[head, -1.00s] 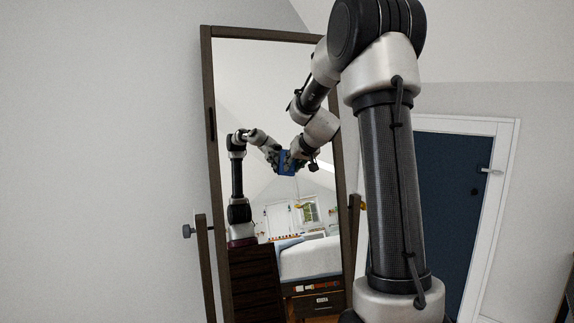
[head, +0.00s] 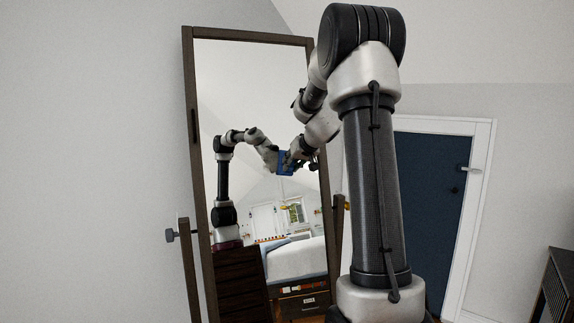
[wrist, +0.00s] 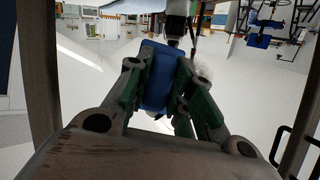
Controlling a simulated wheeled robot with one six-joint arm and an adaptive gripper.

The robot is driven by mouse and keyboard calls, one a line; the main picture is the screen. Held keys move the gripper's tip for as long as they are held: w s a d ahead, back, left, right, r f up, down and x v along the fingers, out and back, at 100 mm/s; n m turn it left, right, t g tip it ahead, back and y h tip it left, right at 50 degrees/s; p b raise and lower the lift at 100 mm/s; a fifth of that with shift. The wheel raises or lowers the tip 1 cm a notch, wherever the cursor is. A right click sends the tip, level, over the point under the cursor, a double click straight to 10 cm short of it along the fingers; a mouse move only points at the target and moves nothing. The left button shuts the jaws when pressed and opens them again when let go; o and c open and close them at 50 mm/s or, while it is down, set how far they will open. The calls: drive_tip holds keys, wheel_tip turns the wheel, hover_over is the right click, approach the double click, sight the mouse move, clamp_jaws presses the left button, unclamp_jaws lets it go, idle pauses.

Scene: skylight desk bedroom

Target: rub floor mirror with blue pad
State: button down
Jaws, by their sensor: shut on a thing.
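The floor mirror (head: 250,75) is a tall, leaning pane in a dark wooden frame, left of centre in the head view. Its glass also fills much of the wrist view (wrist: 92,110). My gripper (head: 292,160) is in front of the middle of the glass and meets its own reflection there. The blue pad (head: 286,162) shows between gripper and reflection, at or very near the glass; I cannot tell whether it touches. In the wrist view the blue pad (wrist: 157,78) is held between the green-sided fingers of my gripper (wrist: 160,90).
A wooden stand post (head: 188,270) with a knob (head: 170,236) flanks the mirror at left. A dark blue door (head: 430,190) in a white frame is at right. A dark cabinet (head: 556,290) stands at the lower right edge. The bed seen in the glass is a reflection.

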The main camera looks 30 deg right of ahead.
drive_tip(key=shift+w+a+r, duration=0.9)
drive_tip(key=shift+a+r, duration=0.25)
drive_tip(key=shift+a, duration=3)
drive_tip(key=shift+s+d, duration=0.25)
drive_tip(key=shift+d, duration=1.45)
drive_tip(key=shift+s+d, duration=0.2)
drive_tip(key=shift+d, duration=1.55)
drive_tip(key=shift+s+d, duration=0.25)
drive_tip(key=shift+d, duration=1.45)
drive_tip(key=w+a, duration=0.1)
drive_tip(key=a, duration=0.9)
drive_tip(key=shift+w+a, duration=0.2)
drive_tip(key=shift+w, duration=0.05)
drive_tip(key=shift+s, duration=0.1)
drive_tip(key=shift+s+a+r, duration=0.15)
drive_tip(key=shift+s+r, duration=0.1)
drive_tip(key=shift+s, duration=0.7)
drive_tip(key=shift+s+a+r, duration=0.15)
drive_tip(key=shift+s+r, duration=0.05)
drive_tip(key=shift+s, duration=0.7)
drive_tip(key=shift+s+a+r, duration=0.15)
drive_tip(key=shift+s+r, duration=0.1)
drive_tip(key=shift+s, duration=0.7)
drive_tip(key=shift+s, duration=0.1)
drive_tip(key=shift+s+a+r, duration=0.1)
drive_tip(key=shift+s+r, duration=0.1)
drive_tip(key=shift+s, duration=0.5)
drive_tip(key=shift+s+a+r, duration=0.1)
drive_tip(key=shift+s+r, duration=0.1)
drive_tip(key=shift+s, duration=0.45)
